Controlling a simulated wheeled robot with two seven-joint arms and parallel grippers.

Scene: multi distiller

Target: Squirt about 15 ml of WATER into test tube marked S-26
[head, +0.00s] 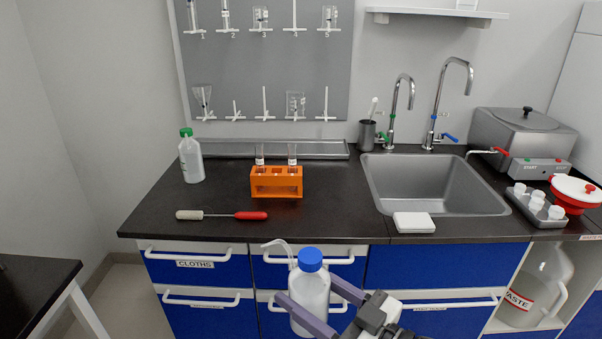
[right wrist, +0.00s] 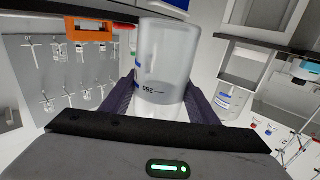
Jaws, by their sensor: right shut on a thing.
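My right gripper (head: 308,291) is shut around a white, translucent squirt bottle (head: 311,270) with a blue cap and a thin bent spout pointing left. It holds the bottle roughly upright in front of the blue drawers, below the counter edge. The bottle also fills the middle of the right wrist view (right wrist: 165,65), between the two fingers, with a 250 mark on it. An orange rack (head: 276,188) on the counter holds two test tubes, a left one (head: 260,160) and a right one (head: 292,160). Their labels are too small to read. My left gripper is not in view.
A green-capped bottle (head: 191,160) stands left of the rack. A red-and-white handled tool (head: 222,215) lies in front. A sink (head: 435,180) with two taps and a white block (head: 414,223) are to the right. The counter's front edge lies beyond my bottle.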

